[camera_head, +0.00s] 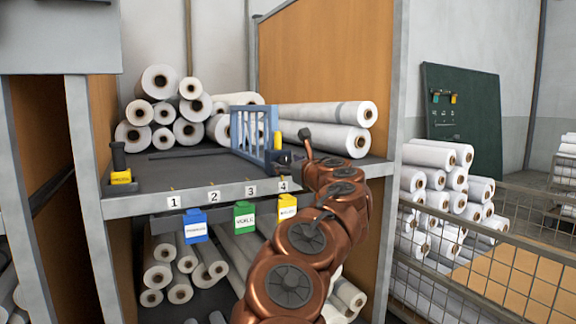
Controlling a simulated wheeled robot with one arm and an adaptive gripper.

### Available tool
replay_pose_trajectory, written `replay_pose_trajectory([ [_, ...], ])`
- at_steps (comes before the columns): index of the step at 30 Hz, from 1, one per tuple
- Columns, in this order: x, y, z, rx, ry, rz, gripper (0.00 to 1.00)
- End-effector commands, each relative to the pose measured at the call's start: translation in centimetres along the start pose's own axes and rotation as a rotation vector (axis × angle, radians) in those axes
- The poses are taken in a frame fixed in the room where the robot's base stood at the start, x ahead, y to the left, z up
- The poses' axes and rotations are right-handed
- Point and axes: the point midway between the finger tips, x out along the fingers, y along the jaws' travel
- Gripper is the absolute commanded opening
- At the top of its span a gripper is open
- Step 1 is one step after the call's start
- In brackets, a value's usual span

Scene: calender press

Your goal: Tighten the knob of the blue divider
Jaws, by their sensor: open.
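The blue divider (253,128), a barred frame, stands upright on the dark shelf near tag 4. A yellow upright piece (277,140) is at its front end. A small dark part below the yellow piece, probably the knob (281,157), sits at the divider's front foot. My copper arm reaches up from the bottom, and my gripper (298,160) is at its far end, just right of that foot. It is small and partly hidden by my arm, but its jaws are open. I cannot tell whether it touches the knob.
White rolls (160,110) are piled at the shelf's back left, and long rolls (325,125) lie right of the divider. A black-and-yellow piece (120,165) stands at the left. Blue, green and yellow labelled tags (244,216) hang below the numbered front edge (235,190). A wooden wall (330,60) closes the right.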

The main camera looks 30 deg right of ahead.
Motion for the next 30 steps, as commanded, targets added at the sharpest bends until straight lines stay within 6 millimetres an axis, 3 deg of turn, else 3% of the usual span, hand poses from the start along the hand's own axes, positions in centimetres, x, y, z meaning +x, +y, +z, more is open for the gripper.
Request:
replay_pose_trajectory([
  [6, -0.01, -0.02, 0.00, 0.000, 0.000, -0.001, 0.62],
  [23, -0.01, 0.00, 0.01, -0.001, 0.000, -0.001, 0.04],
  [30, 0.01, 0.02, 0.13, 0.018, 0.000, 0.000, 0.04],
])
